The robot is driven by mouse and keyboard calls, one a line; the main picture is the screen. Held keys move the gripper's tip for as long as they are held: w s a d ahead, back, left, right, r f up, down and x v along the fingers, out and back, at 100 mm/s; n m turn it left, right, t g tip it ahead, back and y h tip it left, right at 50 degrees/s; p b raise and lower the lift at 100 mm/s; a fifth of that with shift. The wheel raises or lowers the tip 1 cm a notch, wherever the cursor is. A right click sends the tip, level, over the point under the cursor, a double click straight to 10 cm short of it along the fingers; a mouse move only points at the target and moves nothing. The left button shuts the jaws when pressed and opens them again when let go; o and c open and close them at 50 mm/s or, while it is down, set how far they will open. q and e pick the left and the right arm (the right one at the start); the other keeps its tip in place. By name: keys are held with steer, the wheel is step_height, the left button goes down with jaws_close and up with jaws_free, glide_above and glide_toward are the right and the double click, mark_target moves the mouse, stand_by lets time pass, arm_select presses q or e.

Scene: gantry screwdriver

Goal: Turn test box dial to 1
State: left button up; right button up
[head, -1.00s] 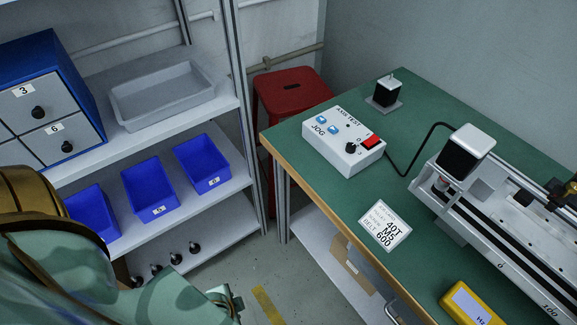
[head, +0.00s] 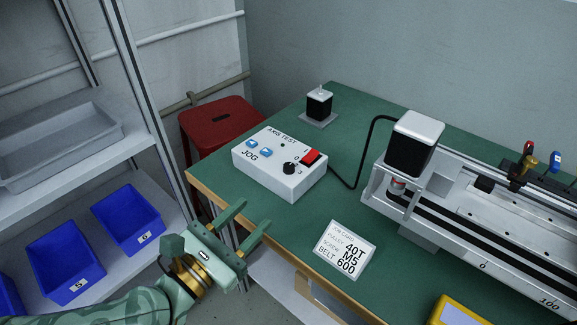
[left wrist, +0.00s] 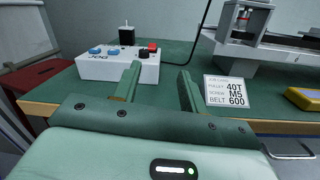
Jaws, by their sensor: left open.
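The test box (head: 277,168) is a white box marked "AXIS TEST" and "JOG" on the green bench, near its left edge. It has two blue buttons, a red switch (head: 311,157) and a black dial (head: 289,168). The dial's setting is too small to read. In the left wrist view the test box (left wrist: 115,70) stands ahead and to the left, with the dial (left wrist: 143,54) on its top right. My left gripper (head: 251,222) is open and empty, in front of the box at the bench's edge, apart from it. My right gripper is not in view.
A gantry rail (head: 470,205) with a motor fills the bench's right. A small motor (head: 319,105) stands behind the box, a yellow device (head: 459,312) at front. Shelves with blue bins (head: 128,219) stand left.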

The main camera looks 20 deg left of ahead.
mark_target(286, 170)
arm_select(q)
steer(key=w+n+b, duration=0.1)
steer(key=w, duration=0.3)
steer(key=w+f+n+y+b, duration=0.1)
steer(key=w, duration=0.3)
steer(key=w+n+b, duration=0.1)
steer(key=w, duration=0.2)
steer(key=shift+w+d+f+y, duration=0.25)
steer(key=shift+w+f+y, duration=0.05)
steer(key=shift+w+f, duration=0.1)
steer(key=b+x, duration=0.1)
steer(key=x, duration=0.3)
steer(key=shift+w+d, duration=0.1)
steer(key=shift+w, duration=0.25)
steer(key=shift+w+r, duration=0.15)
steer(key=shift+w, duration=0.05)
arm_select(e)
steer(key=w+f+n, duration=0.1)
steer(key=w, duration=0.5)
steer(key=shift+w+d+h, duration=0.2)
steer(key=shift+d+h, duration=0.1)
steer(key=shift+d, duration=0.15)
arm_select(q)
jaws_close()
